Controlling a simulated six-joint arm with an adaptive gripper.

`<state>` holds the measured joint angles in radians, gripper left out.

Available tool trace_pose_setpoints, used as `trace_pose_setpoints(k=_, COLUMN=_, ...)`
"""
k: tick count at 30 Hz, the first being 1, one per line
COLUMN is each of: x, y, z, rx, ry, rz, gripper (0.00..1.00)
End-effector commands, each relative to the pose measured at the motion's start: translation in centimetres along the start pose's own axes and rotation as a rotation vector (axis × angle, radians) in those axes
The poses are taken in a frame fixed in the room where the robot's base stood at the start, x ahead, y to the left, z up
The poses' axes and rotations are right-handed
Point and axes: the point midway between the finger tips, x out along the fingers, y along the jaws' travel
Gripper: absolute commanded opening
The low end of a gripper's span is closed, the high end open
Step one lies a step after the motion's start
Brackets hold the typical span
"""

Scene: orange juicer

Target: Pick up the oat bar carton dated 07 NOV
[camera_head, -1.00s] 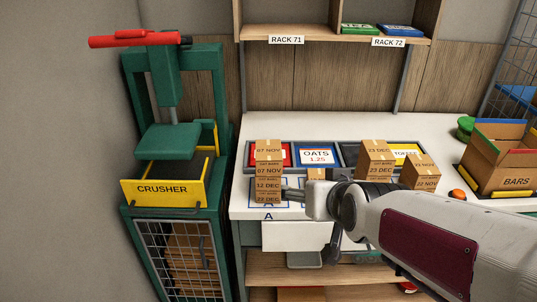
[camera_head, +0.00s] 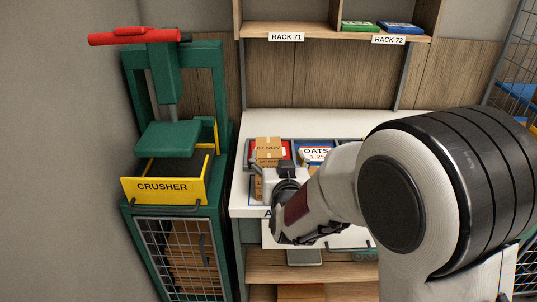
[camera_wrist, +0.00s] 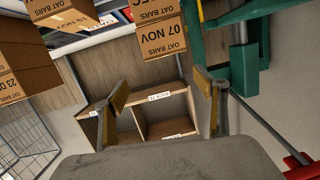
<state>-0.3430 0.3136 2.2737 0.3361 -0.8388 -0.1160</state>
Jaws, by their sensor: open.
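The oat bar carton dated 07 NOV (camera_head: 268,146) is a brown taped box at the top of a small stack on the white counter. In the wrist view its printed face (camera_wrist: 163,40) is at the top centre, with a carton ending in "EC" against it. My gripper (camera_head: 271,170) is at the near side of the stack and hides much of its front. In the wrist view my gripper (camera_wrist: 162,86) has its two fingers wide apart and nothing between them. The dated face lies beyond the fingertips. I cannot tell the exact gap.
The green crusher (camera_head: 168,140) with its yellow tray stands left of the counter (camera_head: 240,200). An OATS bin label (camera_head: 314,153) is right of the stack. Other cartons (camera_wrist: 22,60) show at left in the wrist view. Shelves (camera_head: 335,38) hang above the counter.

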Motion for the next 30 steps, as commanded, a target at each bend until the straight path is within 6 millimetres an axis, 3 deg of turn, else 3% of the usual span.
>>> trace_pose_setpoints(k=12, x=2.6, y=-1.7, z=2.3, rx=-0.044, ry=0.161, rz=0.040, gripper=0.72)
trace_pose_setpoints(k=30, x=2.9, y=-2.0, z=2.6, rx=-0.056, ry=0.203, rz=0.050, gripper=0.72)
